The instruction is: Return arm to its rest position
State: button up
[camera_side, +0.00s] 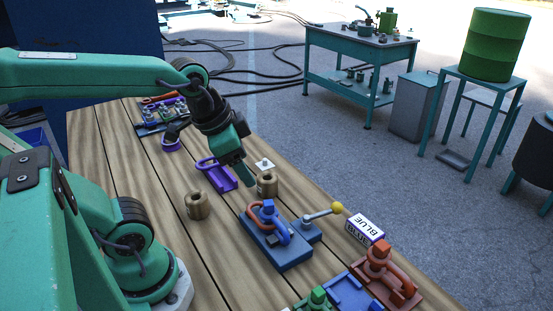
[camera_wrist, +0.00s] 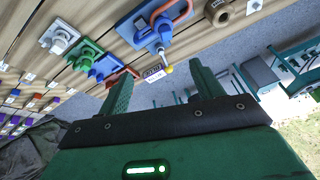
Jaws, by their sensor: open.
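My green arm reaches over the wooden table (camera_side: 225,240). My gripper (camera_side: 246,180) points down above the table, near a purple holder (camera_side: 218,176) and two brown spools, one on the left (camera_side: 197,206) and one on the right (camera_side: 267,184). In the wrist view my gripper (camera_wrist: 162,82) shows two green fingers spread apart with nothing between them. A blue base (camera_side: 283,254) with a blue post and an orange-red loop stands in front of the gripper, apart from it. A lever with a yellow knob (camera_side: 337,207) is beside that base.
A box labelled BLUE (camera_side: 366,227) and a red base (camera_side: 386,290) stand near the table's right edge. A tray of small parts (camera_side: 158,122) is at the far end. Across the floor stand a teal workbench (camera_side: 340,80) and a green drum (camera_side: 495,45). Cables (camera_side: 250,70) lie on the floor.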

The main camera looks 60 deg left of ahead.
jog(key=n, duration=0.1)
jog(key=s+n, duration=0.1)
jog(key=n, duration=0.1)
jog(key=shift+s+d+r+n+t, duration=0.2)
jog(key=shift+r+n+t, duration=0.1)
jog(key=shift+t, duration=0.1)
dwell(0.9)
